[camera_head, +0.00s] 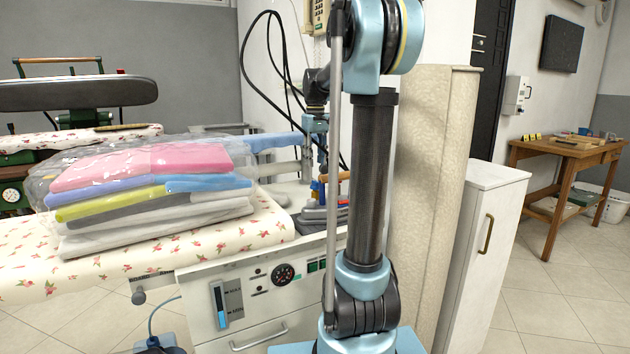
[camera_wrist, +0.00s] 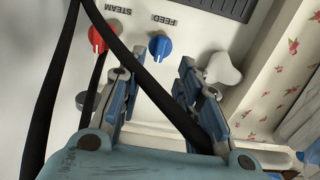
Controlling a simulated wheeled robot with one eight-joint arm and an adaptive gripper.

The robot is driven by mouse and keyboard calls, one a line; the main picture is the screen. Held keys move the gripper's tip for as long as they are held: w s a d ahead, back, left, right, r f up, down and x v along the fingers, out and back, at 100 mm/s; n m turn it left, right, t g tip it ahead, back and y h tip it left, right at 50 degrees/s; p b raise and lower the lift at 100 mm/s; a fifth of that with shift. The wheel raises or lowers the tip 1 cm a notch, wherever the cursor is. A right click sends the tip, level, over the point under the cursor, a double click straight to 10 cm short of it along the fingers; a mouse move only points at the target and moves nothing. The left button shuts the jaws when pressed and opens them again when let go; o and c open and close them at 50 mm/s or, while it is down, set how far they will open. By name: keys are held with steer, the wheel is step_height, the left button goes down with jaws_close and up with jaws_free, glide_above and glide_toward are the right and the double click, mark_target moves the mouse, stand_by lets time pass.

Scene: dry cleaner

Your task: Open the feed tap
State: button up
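In the wrist view, a blue tap knob (camera_wrist: 160,46) sits on a pale panel below the upside-down word FEED. A red knob (camera_wrist: 102,38) sits to its left, by the upside-down word STEAM. My gripper (camera_wrist: 155,75) is open, with its two blue-and-grey fingers apart and nothing held between them. The blue knob appears beyond the fingertips, between the two fingers and apart from them. A black cable (camera_wrist: 145,77) crosses the view diagonally between the fingers. I cannot make out the feed tap in the head view, where my arm covers part of the machine.
A white lobed handle (camera_wrist: 222,70) lies close to the right finger. A floral-covered board (camera_head: 100,255) carries a wrapped stack of folded clothes (camera_head: 150,185). Black cables (camera_head: 270,95) hang by the wall. A white cabinet (camera_head: 485,240) stands at the right.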

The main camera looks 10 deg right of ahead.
mark_target(315, 185)
step_height(315, 185, down, 8)
steer(key=shift+r, duration=0.15)
stand_by(0.4)
jaws_close()
